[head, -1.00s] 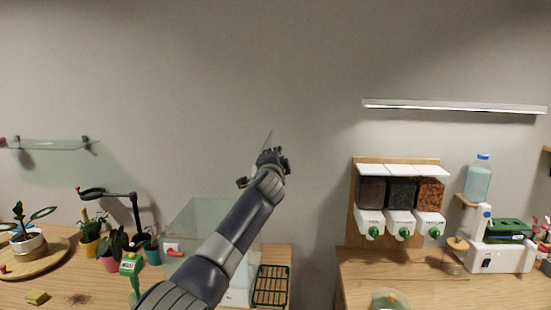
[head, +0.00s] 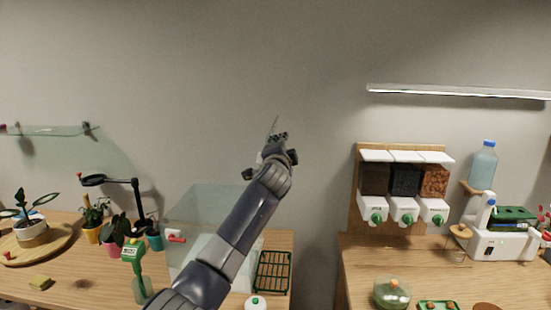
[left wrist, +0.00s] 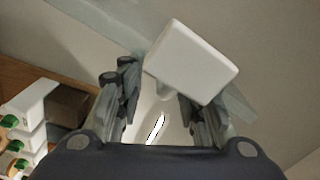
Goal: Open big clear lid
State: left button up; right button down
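A big clear box (head: 185,215) stands on the left table, partly hidden by my left arm. In the left wrist view a white block (left wrist: 192,62), likely the lid's handle, sits just beyond the fingertips of the gripper (left wrist: 157,108), nearer the right finger. A pale clear strip (left wrist: 105,28) runs behind it. The fingers are spread, with no clear grip on the block. My right gripper is not in view.
Potted plants (head: 113,232), a black lamp stand (head: 135,195) and a green sprayer (head: 134,262) stand left of the box. A green rack (head: 272,271) lies right of it. Wall dispensers (head: 403,185) and a glass jar (head: 391,293) are at right. A gap separates the tables.

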pick_arm(q)
jog(key=s+a, duration=0.1)
jog(key=s, duration=0.9)
jog(key=shift+s+a+r+y, duration=0.3)
jog(key=shift+s+a+r, duration=0.05)
jog(key=shift+s, duration=0.05)
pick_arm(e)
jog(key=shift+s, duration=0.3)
pick_arm(q)
jog(key=shift+s, duration=0.1)
